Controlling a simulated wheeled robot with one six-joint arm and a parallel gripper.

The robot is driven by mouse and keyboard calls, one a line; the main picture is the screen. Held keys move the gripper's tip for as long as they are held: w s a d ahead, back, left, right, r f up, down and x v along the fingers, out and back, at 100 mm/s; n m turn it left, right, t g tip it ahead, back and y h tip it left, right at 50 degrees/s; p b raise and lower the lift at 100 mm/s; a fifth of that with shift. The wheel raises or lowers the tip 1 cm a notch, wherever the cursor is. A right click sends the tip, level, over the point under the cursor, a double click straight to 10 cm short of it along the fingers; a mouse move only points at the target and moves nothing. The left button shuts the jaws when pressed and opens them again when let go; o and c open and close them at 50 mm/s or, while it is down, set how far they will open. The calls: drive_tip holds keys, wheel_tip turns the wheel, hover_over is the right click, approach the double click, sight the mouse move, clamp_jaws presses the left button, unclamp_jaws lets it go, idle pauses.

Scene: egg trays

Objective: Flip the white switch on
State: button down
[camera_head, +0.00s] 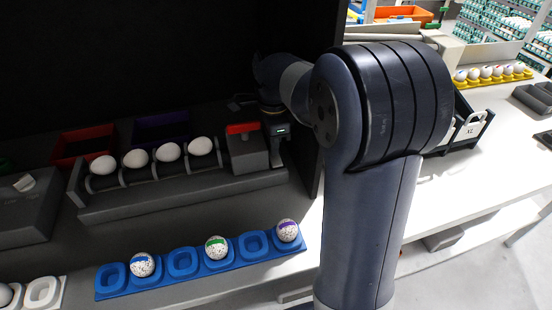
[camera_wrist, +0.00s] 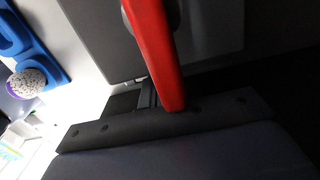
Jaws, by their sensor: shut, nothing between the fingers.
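No switch shows as plainly white near my gripper. A red lever (camera_head: 241,128) tops a grey box (camera_head: 248,155) at the right end of the egg rack; the red lever also crosses the upper middle of the wrist view (camera_wrist: 155,50). My gripper (camera_head: 278,160) points down just right of this box, shut and empty. Whether it touches the box I cannot tell. A small whitish piece (camera_head: 25,183) sits on another dark grey box (camera_head: 22,215) at the left edge; it may be the white switch.
Several white eggs (camera_head: 168,152) lie in the dark rack (camera_head: 150,200). A blue tray (camera_head: 112,284) with speckled eggs is in front. Red (camera_head: 65,160) and purple (camera_head: 140,130) bins stand behind the rack. A dark wall panel is close right of my gripper.

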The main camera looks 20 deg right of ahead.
drive_tip(key=shift+f, duration=0.3)
wheel_tip(320, 180, up, 7)
drive_tip(key=p, duration=0.6)
drive_tip(key=shift+r+p, duration=0.1)
drive_tip(key=shift+p, duration=0.2)
drive_tip(key=shift+f, duration=0.25)
wheel_tip(320, 180, down, 7)
drive_tip(key=b, duration=0.7)
drive_tip(key=shift+r, duration=0.25)
